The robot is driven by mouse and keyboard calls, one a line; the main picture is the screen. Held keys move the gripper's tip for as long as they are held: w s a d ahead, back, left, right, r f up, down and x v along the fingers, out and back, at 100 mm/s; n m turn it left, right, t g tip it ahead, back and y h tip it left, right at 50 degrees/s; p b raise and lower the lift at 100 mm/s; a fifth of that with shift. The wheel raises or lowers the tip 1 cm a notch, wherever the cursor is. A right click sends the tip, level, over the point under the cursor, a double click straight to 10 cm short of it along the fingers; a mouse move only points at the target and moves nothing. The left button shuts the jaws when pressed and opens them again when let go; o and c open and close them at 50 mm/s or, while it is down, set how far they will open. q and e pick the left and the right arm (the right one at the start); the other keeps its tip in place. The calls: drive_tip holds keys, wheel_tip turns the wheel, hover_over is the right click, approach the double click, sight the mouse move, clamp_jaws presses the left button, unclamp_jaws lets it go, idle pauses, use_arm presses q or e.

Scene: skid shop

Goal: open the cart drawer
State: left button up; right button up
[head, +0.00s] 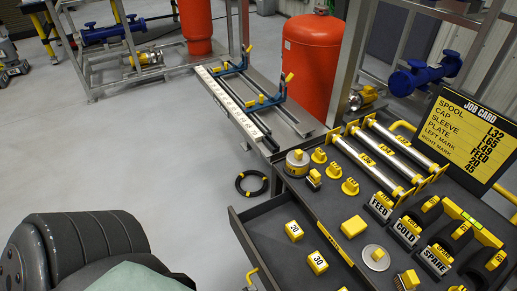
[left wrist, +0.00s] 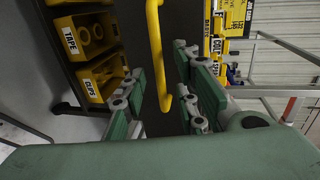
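The cart drawer (head: 283,243) is dark grey and stands out from the cart's left side in the head view, with its inside showing. Yellow blocks marked 20 and 30 lie in it. A bit of its yellow handle (head: 252,275) shows at the bottom edge. In the left wrist view the yellow bar handle (left wrist: 156,55) runs down the middle, before a dark panel. My left gripper (left wrist: 160,108) is open, with its green-padded fingers on either side of the handle and visible gaps. I cannot tell its depth exactly. My right gripper is in neither view.
The cart top (head: 330,205) carries yellow-capped parts, metal rods and FEED, COLD and SPARE blocks. A job card (head: 478,135) stands at right. A black cable coil (head: 252,183) lies on the floor. Yellow TAPE (left wrist: 85,35) and CLIPS (left wrist: 102,76) bins sit beside my left gripper.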

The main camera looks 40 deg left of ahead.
use_arm(q)
drive_tip(key=v, duration=0.9)
